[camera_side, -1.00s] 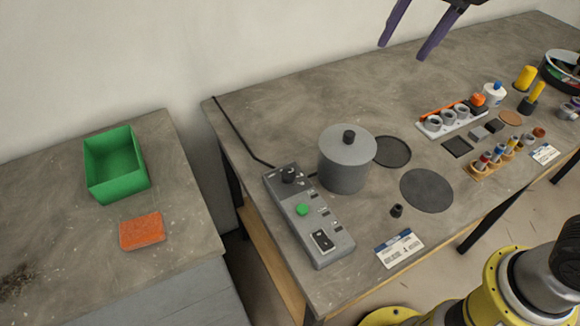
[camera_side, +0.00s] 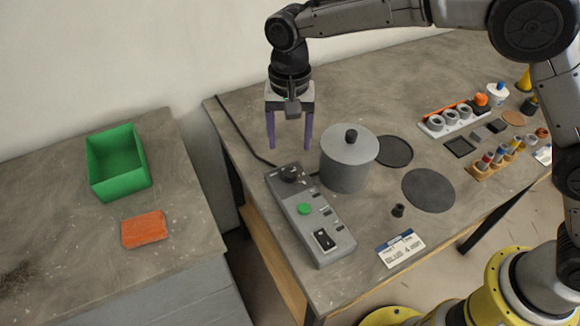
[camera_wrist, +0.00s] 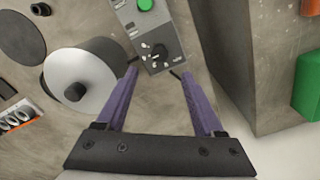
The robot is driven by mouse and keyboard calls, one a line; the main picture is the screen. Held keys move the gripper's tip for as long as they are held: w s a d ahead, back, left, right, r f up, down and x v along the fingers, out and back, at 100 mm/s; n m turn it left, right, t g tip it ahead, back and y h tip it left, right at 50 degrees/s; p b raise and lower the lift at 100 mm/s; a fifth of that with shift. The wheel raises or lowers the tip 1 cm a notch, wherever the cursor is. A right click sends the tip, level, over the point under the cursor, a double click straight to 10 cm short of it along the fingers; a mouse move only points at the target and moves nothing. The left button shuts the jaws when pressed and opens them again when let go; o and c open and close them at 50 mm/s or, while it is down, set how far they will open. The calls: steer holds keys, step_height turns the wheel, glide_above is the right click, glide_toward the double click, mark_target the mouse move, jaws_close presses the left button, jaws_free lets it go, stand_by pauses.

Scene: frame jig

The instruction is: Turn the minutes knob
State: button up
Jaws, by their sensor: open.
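The grey control box (camera_side: 302,222) lies on the table near its left edge. It carries a black knob (camera_side: 289,174) at its far end, a green button (camera_side: 304,208) in the middle and a black rocker switch (camera_side: 323,239) at the near end. The knob also shows in the wrist view (camera_wrist: 159,52), beyond and between my fingertips. My gripper (camera_side: 289,146) has purple fingers pointing down. It is open and empty, above the far end of the box and apart from the knob. The knob's pointer is too small to read.
A grey lidded pot (camera_side: 347,165) stands close to the right of the box. A black cable (camera_side: 237,130) runs from the box's far end. A card (camera_side: 400,248) and small black part (camera_side: 398,211) lie nearby. A green bin (camera_side: 117,165) and orange sponge (camera_side: 144,229) sit on the left table.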

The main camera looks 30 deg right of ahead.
mark_target(290, 172)
step_height(290, 172, down, 10)
steer(key=shift+r, duration=0.25)
jaws_close()
stand_by(0.4)
